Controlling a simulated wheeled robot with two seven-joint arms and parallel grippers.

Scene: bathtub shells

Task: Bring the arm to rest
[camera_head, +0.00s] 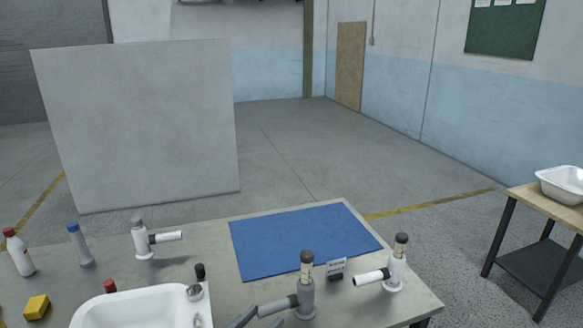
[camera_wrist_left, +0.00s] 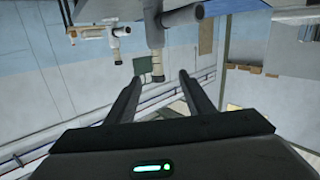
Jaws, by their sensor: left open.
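My left gripper (camera_head: 261,320) shows only as two dark fingers at the bottom edge of the head view, beside a grey tee-shaped fitting (camera_head: 306,290) standing on the table. In the left wrist view, which is upside down, my left gripper (camera_wrist_left: 161,77) is open, its fingers apart with nothing held. A fitting (camera_wrist_left: 155,55) appears beyond the gap between the fingertips; whether it touches them I cannot tell. My right gripper is not in view.
The grey table (camera_head: 200,255) holds a blue mat (camera_head: 300,240), a white tub shell (camera_head: 145,308), white fittings (camera_head: 396,268) (camera_head: 142,240), bottles (camera_head: 20,252) (camera_head: 80,246) and a yellow block (camera_head: 36,306). A side table (camera_head: 535,200) with a white basin (camera_head: 563,184) stands right.

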